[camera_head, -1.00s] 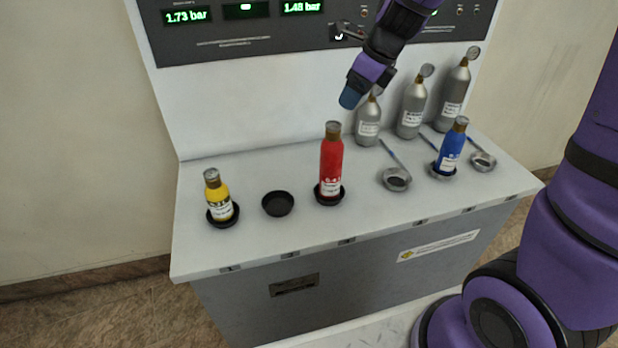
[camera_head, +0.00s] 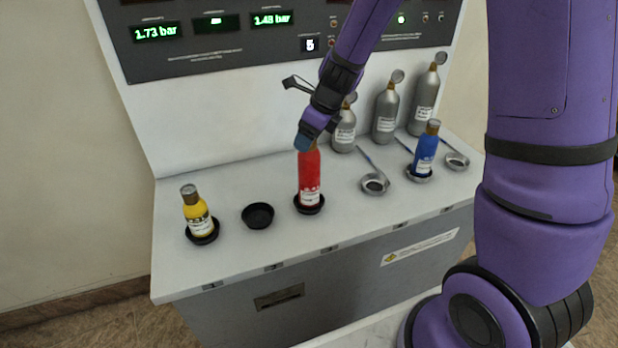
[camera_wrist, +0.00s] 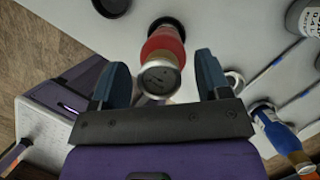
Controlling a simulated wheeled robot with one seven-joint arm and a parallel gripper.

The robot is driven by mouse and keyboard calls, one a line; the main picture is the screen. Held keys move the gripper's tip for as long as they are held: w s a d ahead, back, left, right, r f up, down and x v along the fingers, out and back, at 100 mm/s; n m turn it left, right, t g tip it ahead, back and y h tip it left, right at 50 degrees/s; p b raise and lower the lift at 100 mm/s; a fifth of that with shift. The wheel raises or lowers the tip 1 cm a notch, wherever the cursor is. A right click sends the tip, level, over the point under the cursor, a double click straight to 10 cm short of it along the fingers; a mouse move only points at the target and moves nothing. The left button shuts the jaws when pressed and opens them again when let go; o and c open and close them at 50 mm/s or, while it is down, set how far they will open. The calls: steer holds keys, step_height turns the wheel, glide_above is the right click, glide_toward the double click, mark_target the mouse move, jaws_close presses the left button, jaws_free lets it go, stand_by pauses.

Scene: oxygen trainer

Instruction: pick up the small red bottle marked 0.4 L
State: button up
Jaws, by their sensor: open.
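The red bottle (camera_head: 309,178) stands upright in a black round holder (camera_head: 309,208) near the middle of the worktop. It has a white label and a brown neck; the label is too small to read. My gripper (camera_head: 304,142) is at the bottle's top in the head view and hides its cap. In the wrist view, the red bottle (camera_wrist: 165,44) shows its round grey cap with a dial-like face, lying between the two blue fingers of my gripper (camera_wrist: 158,80). The fingers are apart, with a gap on each side of the cap.
A yellow bottle (camera_head: 197,212) and an empty black holder (camera_head: 257,215) are to the left. A blue bottle (camera_head: 426,150), a grey ring holder (camera_head: 375,184) and several grey cylinders (camera_head: 386,112) are to the right and behind. A panel with displays (camera_head: 230,40) rises at the back.

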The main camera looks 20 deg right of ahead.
steer(key=shift+f, duration=0.1)
jaws_close()
stand_by(0.4)
